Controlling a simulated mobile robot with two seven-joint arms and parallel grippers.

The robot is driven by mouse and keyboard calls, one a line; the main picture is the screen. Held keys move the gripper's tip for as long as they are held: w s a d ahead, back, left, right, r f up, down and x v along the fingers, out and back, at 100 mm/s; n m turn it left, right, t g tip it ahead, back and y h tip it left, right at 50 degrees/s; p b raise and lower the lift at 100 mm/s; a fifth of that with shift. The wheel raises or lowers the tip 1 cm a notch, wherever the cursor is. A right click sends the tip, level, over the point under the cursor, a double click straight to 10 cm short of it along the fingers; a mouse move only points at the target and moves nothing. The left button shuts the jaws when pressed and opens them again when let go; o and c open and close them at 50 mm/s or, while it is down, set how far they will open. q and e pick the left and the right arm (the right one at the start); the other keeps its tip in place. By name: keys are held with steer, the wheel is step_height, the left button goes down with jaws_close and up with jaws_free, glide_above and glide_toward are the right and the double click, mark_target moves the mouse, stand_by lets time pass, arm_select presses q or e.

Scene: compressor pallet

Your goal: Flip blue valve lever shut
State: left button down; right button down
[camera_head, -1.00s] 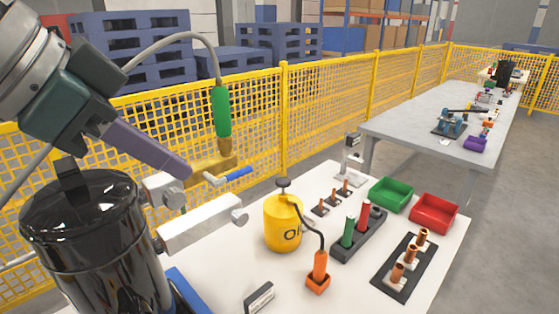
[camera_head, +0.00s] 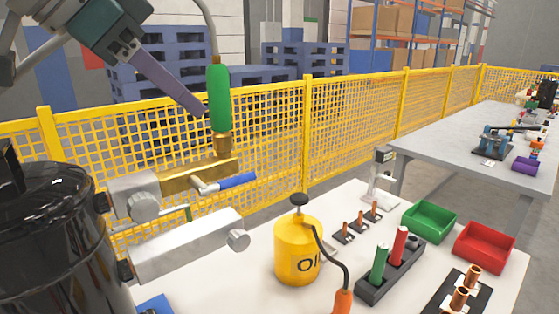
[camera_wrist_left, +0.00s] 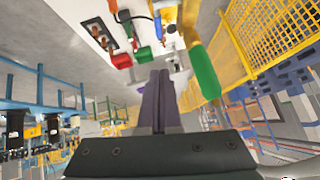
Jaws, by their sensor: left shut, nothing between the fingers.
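The blue valve lever (camera_head: 238,181) sticks out to the right from the brass valve body (camera_head: 195,178) on the compressor's silver fittings. Its silver stem joins the valve body, and the lever lies near level, tilted slightly up to the right. A green hose sleeve (camera_head: 219,97) rises from the valve. My left gripper (camera_head: 201,112) has long purple fingers, shut and empty, above the valve and beside the sleeve, apart from the lever. The shut fingers also show in the left wrist view (camera_wrist_left: 160,76), left of the green sleeve (camera_wrist_left: 205,74). My right gripper is not in view.
The black tank (camera_head: 50,240) stands at left. A yellow oil can (camera_head: 295,250), a green bin (camera_head: 430,222) and a red bin (camera_head: 484,248) stand on the white table (camera_head: 235,285). A yellow mesh fence (camera_head: 270,140) runs behind.

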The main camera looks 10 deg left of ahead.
arm_select(q)
glide_toward(244, 175)
steer(key=w+d, duration=0.3)
steer(key=f, duration=0.1)
steer(key=f+p, duration=0.1)
steer(key=f, duration=0.1)
steer(key=shift+w+a+f, duration=0.1)
steer(key=shift+w+a, duration=0.15)
steer(key=shift+a, duration=0.15)
steer(key=shift+a+f, duration=0.1)
steer(key=shift+f, duration=0.4)
